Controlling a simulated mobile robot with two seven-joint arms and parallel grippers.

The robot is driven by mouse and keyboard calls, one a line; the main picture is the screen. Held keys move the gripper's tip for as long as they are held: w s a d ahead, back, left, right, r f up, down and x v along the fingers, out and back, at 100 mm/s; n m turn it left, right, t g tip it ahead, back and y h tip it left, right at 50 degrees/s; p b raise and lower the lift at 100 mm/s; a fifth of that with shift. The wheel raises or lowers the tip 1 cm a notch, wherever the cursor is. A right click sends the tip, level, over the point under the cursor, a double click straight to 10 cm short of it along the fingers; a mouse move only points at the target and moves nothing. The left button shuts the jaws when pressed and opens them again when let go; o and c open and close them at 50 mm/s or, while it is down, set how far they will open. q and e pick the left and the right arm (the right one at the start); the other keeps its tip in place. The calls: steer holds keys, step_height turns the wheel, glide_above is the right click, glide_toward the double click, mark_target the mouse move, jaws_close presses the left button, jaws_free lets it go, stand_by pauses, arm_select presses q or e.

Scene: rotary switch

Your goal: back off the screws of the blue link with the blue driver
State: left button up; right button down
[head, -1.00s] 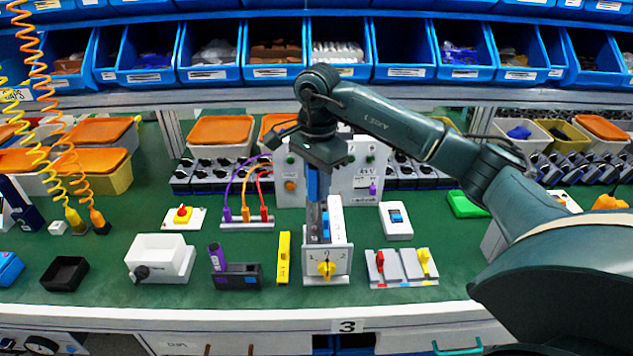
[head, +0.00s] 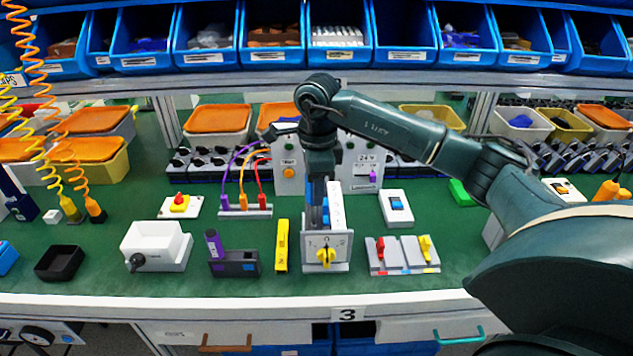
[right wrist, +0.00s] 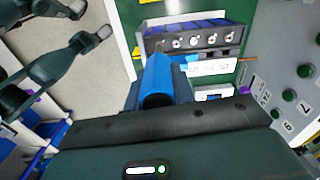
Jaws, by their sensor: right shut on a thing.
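The rotary switch unit (head: 312,263) stands upright near the front middle of the bench, with a yellow knob (head: 326,254) on its grey face. My right gripper (head: 318,174) is above and behind it, shut on the blue driver (right wrist: 158,82), which points at a block with a row of several screws (right wrist: 193,42) in the right wrist view. Whether its tip touches a screw I cannot tell. A blue piece (head: 326,211) on top of the unit looks like the blue link; the gripper partly hides it. My left gripper (right wrist: 90,20) shows only in the right wrist view, fingers apart and empty.
A yellow bar (head: 282,246) and a purple-and-black piece (head: 234,260) stand left of the unit. A grey base with red and yellow levers (head: 402,256) stands right. Behind are a white panel (head: 288,160) and cables.

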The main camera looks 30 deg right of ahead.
steer(key=m+p, duration=0.1)
steer(key=m, duration=0.3)
steer(key=shift+s+a+m, duration=0.1)
steer(key=shift+m, duration=0.3)
steer(key=m, duration=0.3)
steer(key=shift+s+a+m+p, duration=0.1)
steer(key=shift+m+p, duration=0.25)
steer(key=shift+m, duration=0.55)
steer(key=m+p, duration=0.1)
steer(key=m, duration=0.3)
steer(key=shift+a+r, duration=0.1)
steer(key=shift+a, duration=0.05)
steer(key=m+p, duration=0.1)
steer(key=m, duration=0.2)
steer(key=shift+a+m, duration=0.15)
steer(key=shift+m, duration=0.75)
steer(key=m, duration=0.3)
steer(key=shift+a, duration=0.1)
steer(key=m, duration=0.3)
steer(key=shift+w+m, duration=0.2)
steer(key=shift+m, duration=0.2)
steer(key=shift+f, duration=0.55)
